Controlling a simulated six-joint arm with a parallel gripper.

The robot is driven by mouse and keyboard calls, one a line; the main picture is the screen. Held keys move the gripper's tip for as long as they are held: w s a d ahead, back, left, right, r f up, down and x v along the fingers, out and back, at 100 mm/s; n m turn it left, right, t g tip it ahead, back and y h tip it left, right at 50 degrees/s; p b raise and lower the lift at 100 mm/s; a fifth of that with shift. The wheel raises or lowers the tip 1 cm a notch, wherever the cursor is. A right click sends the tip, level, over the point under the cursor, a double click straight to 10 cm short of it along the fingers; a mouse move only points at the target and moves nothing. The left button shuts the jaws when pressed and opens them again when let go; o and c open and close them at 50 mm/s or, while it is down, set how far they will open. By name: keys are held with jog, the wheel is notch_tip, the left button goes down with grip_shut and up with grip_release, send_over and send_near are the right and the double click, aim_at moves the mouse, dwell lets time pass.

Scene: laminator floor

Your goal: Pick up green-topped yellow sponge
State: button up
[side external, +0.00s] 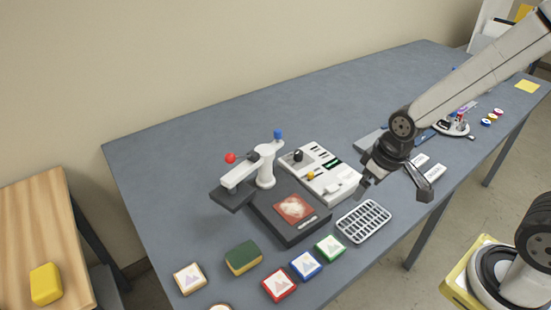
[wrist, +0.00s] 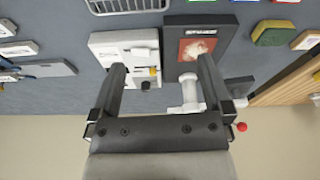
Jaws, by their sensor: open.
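The green-topped yellow sponge (side external: 243,257) lies on the grey-blue table near its front left part, green side up. In the wrist view the sponge (wrist: 272,33) shows at the upper right, well away from the fingers. My gripper (side external: 397,192) is open and empty above the table, to the right of the sponge and apart from it. In the wrist view my gripper (wrist: 158,82) has its fingers spread on either side of a white control panel and a press, with nothing held between them.
A black heat press (side external: 290,232) with a white arm and red knob stands beside the sponge. A white control panel (side external: 318,172), a wire rack (side external: 363,221) and framed tiles (side external: 279,285) are close by. A yellow block (side external: 45,284) sits on a wooden side table. The table's back is clear.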

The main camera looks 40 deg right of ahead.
jog(key=w+a+f+n+g, duration=0.1)
jog(key=w+a+f+n, duration=0.2)
jog(key=w+a+n, duration=0.7)
jog(key=n+g+y, duration=0.1)
jog(key=n+g, duration=0.1)
jog(key=n, duration=0.4)
send_near(243, 253)
jog(key=shift+s+d+f, duration=0.1)
jog(key=shift+d+f, duration=0.25)
jog(key=shift+f, duration=0.2)
jog(key=shift+s+d+f, duration=0.1)
jog(key=shift+d+f, duration=0.25)
jog(key=shift+f, duration=0.2)
jog(key=shift+a+f+n, duration=0.25)
jog(key=shift+a+n, duration=0.25)
jog(key=shift+a+f, duration=0.15)
jog(key=shift+f, duration=1.15)
jog(key=shift+f, duration=0.1)
jog(key=shift+a+f, duration=0.2)
jog(key=shift+f, duration=0.6)
jog(key=shift+a+f, duration=0.2)
jog(key=shift+f, duration=0.6)
jog(key=shift+a+f, duration=0.15)
jog(key=shift+f, duration=0.65)
jog(key=c, duration=1.1)
